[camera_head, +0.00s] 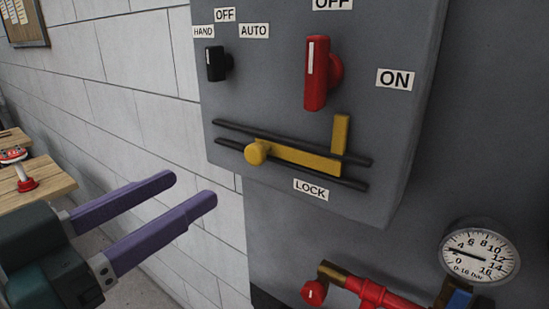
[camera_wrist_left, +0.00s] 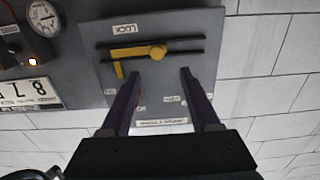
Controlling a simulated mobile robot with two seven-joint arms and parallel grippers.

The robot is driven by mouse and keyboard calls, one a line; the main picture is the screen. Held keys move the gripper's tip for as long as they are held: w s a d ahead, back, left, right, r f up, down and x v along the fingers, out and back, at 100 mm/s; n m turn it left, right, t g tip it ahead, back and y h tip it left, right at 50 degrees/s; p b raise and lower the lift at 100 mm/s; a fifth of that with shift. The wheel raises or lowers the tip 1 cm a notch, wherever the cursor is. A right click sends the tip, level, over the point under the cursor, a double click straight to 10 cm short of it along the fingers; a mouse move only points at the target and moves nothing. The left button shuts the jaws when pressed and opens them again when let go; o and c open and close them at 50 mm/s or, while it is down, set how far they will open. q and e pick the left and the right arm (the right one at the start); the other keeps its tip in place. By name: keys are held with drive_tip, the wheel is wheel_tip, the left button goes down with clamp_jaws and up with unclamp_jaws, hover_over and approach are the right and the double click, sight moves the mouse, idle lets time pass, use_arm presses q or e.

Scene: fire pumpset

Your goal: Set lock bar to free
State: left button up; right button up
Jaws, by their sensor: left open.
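The yellow lock bar (camera_head: 295,155) sits between two dark rails (camera_head: 350,183) on the grey panel, above the LOCK label (camera_head: 311,189). Its round knob (camera_head: 257,152) is at the left end, and an upright tab (camera_head: 340,134) rises at the right end, beside the red switch handle (camera_head: 317,73). My left gripper (camera_head: 195,188) is open and empty, left of the panel and apart from the bar. In the left wrist view, which shows the panel upside down, the bar (camera_wrist_left: 132,53) and knob (camera_wrist_left: 158,52) appear beyond the open fingers (camera_wrist_left: 160,74). My right gripper is not in view.
A black selector (camera_head: 215,63) marked HAND, OFF and AUTO is at the panel's upper left. A pressure gauge (camera_head: 480,252) and red pipework (camera_head: 375,293) are below right. A wooden table (camera_head: 40,180) stands at left. The space before the brick wall (camera_head: 140,75) is open.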

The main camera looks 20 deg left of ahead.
sight(252, 154)
use_arm(q)
drive_tip(key=x, duration=0.2)
drive_tip(key=p+x, duration=0.1)
drive_tip(key=x, duration=0.2)
drive_tip(key=p+x, duration=0.1)
drive_tip(key=x, duration=0.2)
drive_tip(key=shift+w+d+r, duration=0.1)
drive_tip(key=shift+d, duration=0.3)
drive_tip(key=shift+w+d+p, duration=0.15)
drive_tip(key=shift+w+p, duration=0.15)
drive_tip(key=shift+w, duration=0.25)
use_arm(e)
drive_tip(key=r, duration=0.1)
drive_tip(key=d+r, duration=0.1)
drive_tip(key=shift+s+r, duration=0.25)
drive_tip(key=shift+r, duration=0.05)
use_arm(q)
clamp_jaws()
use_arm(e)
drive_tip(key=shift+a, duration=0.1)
